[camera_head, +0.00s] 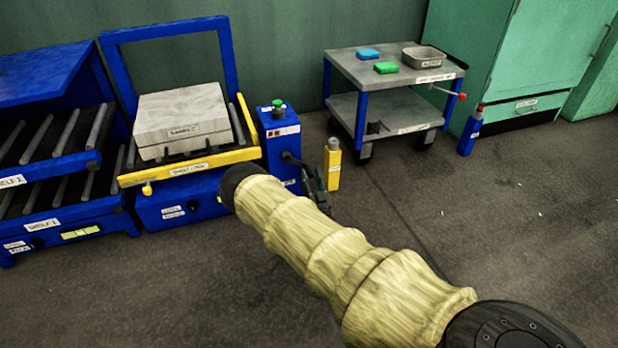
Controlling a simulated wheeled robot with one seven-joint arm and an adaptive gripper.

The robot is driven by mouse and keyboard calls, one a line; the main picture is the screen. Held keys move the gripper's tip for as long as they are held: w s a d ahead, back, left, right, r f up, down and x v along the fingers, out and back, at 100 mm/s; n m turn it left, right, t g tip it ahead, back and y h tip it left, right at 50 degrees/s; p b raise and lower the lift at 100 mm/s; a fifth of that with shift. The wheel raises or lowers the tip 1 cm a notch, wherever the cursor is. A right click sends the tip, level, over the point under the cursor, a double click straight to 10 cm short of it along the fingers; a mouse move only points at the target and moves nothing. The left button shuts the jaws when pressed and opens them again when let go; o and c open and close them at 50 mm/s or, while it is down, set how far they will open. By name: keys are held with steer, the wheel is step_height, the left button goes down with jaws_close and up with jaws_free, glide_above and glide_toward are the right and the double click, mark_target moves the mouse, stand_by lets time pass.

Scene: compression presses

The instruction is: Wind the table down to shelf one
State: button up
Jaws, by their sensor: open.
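The blue table (185,200) has a yellow front edge (190,168) with a small yellow knob at its left end. A pale grey block (182,118) rests on its top. The rack beside it on the left has a tag reading shelf 2 (12,181) on the upper level and one reading shelf 1 (42,224) on the lower. The table's top looks about level with shelf 2. A blue control post (280,140) with a green button stands right of the table. My gripper (300,168) is open beside this post, partly hidden behind my arm. No winding handle is clear.
A short yellow post (332,165) stands just right of my gripper. Behind is a grey cart (395,72) with blue and green blocks and a metal tray. A blue post with a red top (472,128) stands by a green cabinet (545,55). The floor at right is clear.

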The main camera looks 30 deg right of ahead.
steer(key=shift+x, duration=0.8)
jaws_close()
steer(key=shift+w+r, duration=0.1)
steer(key=shift+d+n, duration=0.15)
steer(key=shift+n, duration=0.15)
steer(key=shift+d+r, duration=0.1)
steer(key=shift+r+n+y, duration=0.1)
steer(key=shift+n+y, duration=0.2)
steer(key=shift+y, duration=0.1)
